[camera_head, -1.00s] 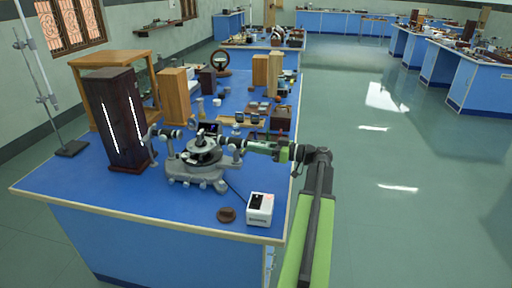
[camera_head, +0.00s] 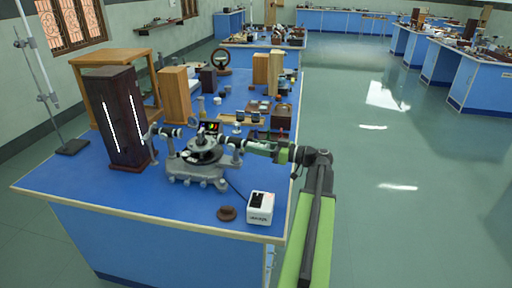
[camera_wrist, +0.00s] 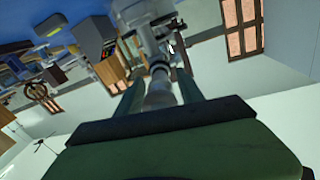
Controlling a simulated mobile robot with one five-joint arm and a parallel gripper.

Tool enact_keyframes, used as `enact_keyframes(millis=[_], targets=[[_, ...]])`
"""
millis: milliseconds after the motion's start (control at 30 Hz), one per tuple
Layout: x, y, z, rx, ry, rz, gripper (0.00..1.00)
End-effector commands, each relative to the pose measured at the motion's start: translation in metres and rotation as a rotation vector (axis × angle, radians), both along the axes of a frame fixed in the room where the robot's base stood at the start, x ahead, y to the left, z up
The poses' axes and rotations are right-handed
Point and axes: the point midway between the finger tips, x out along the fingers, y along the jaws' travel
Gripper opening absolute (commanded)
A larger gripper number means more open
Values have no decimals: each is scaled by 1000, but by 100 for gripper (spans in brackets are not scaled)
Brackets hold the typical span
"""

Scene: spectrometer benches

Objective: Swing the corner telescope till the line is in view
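The spectrometer (camera_head: 200,160) stands near the front corner of the blue bench, its round table in the middle. Its telescope (camera_head: 232,143) points right, toward my arm; in the wrist view the telescope tube (camera_wrist: 160,85) lies between my fingers. My gripper (camera_head: 253,147) is at the telescope's outer end; in the wrist view my gripper (camera_wrist: 160,78) has its fingers parted around the tube, with narrow gaps seeming to show beside it. Contact is hard to judge. A small dark screen (camera_head: 209,127) behind the spectrometer shows coloured marks, too small to read.
A dark lamp housing (camera_head: 122,115) with bright slits stands left of the spectrometer. A white box (camera_head: 260,208) and a brown round piece (camera_head: 227,214) sit by the front edge. Wooden blocks and small instruments fill the bench behind. The floor to the right is clear.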

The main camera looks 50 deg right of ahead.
Motion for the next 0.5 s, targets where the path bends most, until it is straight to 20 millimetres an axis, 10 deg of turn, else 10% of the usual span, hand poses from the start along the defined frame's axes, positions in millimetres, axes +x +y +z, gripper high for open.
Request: enact_keyframes(millis=[500], targets=[[-39,-18,0,0,0,-3,44]])
